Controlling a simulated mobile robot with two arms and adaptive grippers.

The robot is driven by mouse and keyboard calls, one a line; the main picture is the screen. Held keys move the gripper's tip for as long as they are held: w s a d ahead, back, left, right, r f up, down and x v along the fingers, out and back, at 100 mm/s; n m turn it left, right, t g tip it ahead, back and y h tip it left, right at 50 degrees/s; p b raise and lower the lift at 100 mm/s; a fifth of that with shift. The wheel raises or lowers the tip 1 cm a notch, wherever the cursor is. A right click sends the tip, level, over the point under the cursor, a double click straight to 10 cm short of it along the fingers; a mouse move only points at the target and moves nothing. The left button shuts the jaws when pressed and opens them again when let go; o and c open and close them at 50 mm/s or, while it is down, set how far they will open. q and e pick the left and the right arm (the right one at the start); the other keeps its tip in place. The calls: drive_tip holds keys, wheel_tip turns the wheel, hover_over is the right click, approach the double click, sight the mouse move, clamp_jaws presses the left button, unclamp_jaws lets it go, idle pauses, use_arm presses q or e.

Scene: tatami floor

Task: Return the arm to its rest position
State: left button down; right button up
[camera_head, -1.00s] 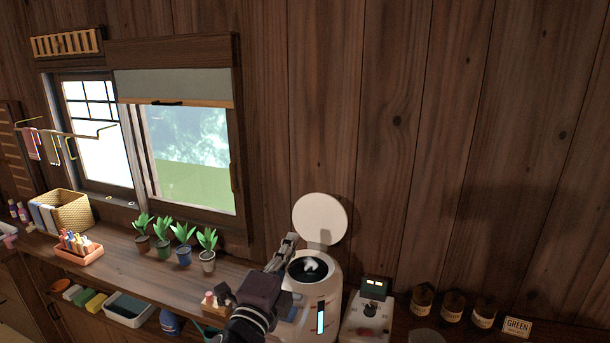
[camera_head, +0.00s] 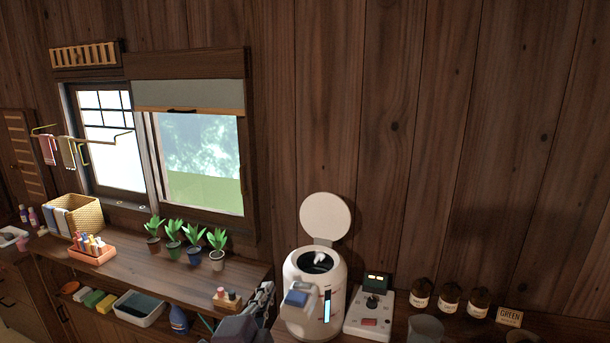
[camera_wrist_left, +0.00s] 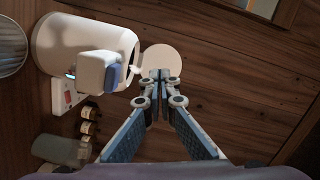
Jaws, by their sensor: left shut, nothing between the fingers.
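My left gripper (camera_head: 262,297) is low in the head view, in front of the counter and just left of the white kettle-like pot (camera_head: 300,267). It is shut and empty. In the left wrist view its fingertips (camera_wrist_left: 160,77) are together, pointing toward the pot's open round lid (camera_wrist_left: 161,58). The white pot (camera_wrist_left: 60,45) is at the upper left there, with its blue-topped front part. A gap between fingers and pot cannot be judged exactly. My right gripper is not in view.
Potted plants (camera_head: 194,255) line the counter (camera_head: 135,264) under the window. A small control box (camera_head: 372,307) stands right of the pot. A small wooden holder (camera_head: 227,300) sits near my gripper.

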use_arm(q)
drive_tip(key=s+a+f+n+g+y, duration=0.1)
drive_tip(key=s+a+f+n+g, duration=0.25)
drive_tip(key=s+f, duration=0.4)
drive_tip(key=s+a+f+n+g+y, duration=0.25)
drive_tip(key=s+a+f+n, duration=0.25)
drive_tip(key=s+f, duration=0.3)
drive_tip(key=s+a+f+n+g, duration=0.25)
drive_tip(key=s+f+g, duration=0.2)
drive_tip(key=s, duration=0.55)
drive_tip(key=s+a+f+n+g, duration=0.1)
drive_tip(key=s+f+n+g, duration=0.3)
drive_tip(key=s, duration=0.6)
wheel_tip(320, 180, down, 29)
drive_tip(key=s+b, duration=0.2)
drive_tip(key=s, duration=0.1)
drive_tip(key=s+a+f+g+b, duration=0.1)
drive_tip(key=s+a+f, duration=0.2)
drive_tip(key=s+f, duration=1.4)
drive_tip(key=shift+a+f+m+g, duration=0.2)
drive_tip(key=shift+f+m+g, duration=0.05)
drive_tip(key=shift+m+g, duration=0.15)
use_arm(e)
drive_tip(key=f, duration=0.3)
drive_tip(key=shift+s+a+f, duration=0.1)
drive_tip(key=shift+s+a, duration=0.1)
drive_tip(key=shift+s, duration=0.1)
